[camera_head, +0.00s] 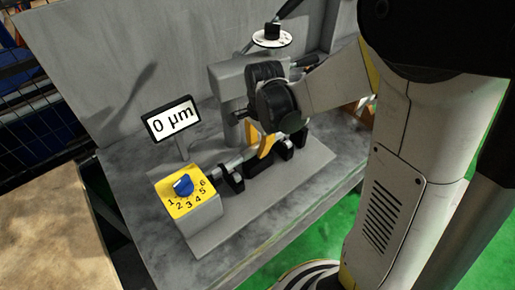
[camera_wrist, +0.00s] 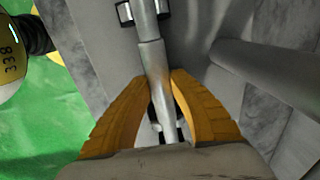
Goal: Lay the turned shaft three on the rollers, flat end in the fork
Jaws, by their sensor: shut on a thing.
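My gripper (camera_wrist: 158,82) is shut on a grey metal shaft (camera_wrist: 154,60), with one orange finger on each side of it. In the wrist view the shaft runs up between the fingers, with a step in its thickness. Its upper part lies at a black-and-white bracket (camera_wrist: 125,12); I cannot tell whether it touches. In the head view my gripper (camera_head: 262,148) is low over the row of black supports, where a black bracket (camera_head: 231,178) stands at the left and another (camera_head: 284,148) at the right. My arm and fingers hide much of the shaft; which bracket is the fork is unclear.
The grinder body (camera_head: 228,85) is close behind my gripper. In the wrist view a thick grey cylinder (camera_wrist: 265,75) lies to the right.

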